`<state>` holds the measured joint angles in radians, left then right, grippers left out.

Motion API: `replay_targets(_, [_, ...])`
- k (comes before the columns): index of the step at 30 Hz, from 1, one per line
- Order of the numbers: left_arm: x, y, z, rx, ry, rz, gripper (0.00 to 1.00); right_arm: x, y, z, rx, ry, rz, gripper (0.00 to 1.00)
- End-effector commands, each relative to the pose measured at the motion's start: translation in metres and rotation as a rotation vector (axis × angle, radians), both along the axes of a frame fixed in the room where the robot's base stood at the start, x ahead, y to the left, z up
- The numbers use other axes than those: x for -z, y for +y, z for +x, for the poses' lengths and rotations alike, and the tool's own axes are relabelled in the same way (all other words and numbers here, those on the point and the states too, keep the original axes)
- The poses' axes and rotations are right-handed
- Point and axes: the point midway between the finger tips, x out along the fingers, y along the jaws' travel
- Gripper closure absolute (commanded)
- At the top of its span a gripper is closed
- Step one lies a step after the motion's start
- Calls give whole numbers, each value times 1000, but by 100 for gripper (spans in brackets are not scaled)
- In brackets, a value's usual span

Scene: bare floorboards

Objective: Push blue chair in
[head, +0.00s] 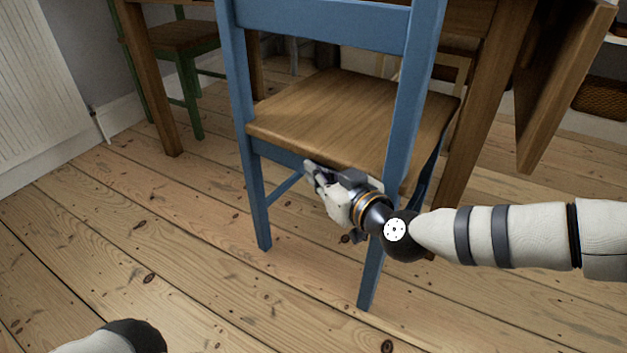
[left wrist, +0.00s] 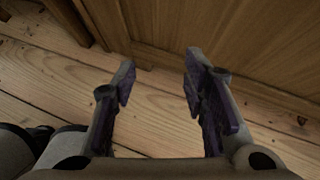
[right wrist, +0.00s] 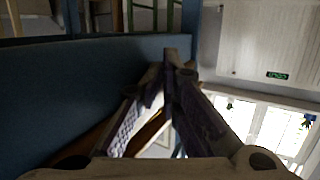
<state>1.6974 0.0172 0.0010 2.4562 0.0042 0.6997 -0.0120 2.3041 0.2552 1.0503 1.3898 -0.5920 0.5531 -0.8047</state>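The blue chair (head: 308,15) has a wooden seat (head: 340,108) and stands upright with its back toward me, facing the wooden table (head: 475,70). My right gripper (head: 315,172) is at the rear of the chair, just below the seat edge, beside the blue rail. In the right wrist view its fingertips (right wrist: 172,70) meet with nothing seen between them, and the blue rail (right wrist: 80,85) fills the left side; whether they touch it I cannot tell. My left gripper (left wrist: 160,85) is open and empty above the floor, facing a wooden panel (left wrist: 240,45).
A green chair (head: 185,75) stands beyond the table's left leg (head: 150,80). A white radiator (head: 40,80) is on the left wall. A hanging wooden leaf (head: 560,90) is at the right. The floorboards (head: 170,260) left of the blue chair are clear.

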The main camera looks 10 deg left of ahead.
Motion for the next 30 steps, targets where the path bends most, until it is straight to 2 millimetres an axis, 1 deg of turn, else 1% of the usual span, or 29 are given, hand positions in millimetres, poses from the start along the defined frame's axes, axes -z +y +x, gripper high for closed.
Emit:
replay_targets(1, [2, 0, 0, 0, 0, 0, 60, -2, -5, 7, 14, -8, 2, 100])
replay_targets(7, [5, 0, 1, 0, -2, 0, 60, -3, -10, 18, 14, -8, 2, 100])
replay_targets(18, [4, 0, 1, 0, -2, 0, 60, -4, -16, 38, 12, -8, 3, 100])
replay_targets(22, [4, 0, 1, 0, -2, 0, 60, -3, -18, 42, 11, -6, 2, 100])
replay_targets(30, [4, 0, 1, 0, -2, 0, 60, -3, -19, 43, 12, -5, 1, 100])
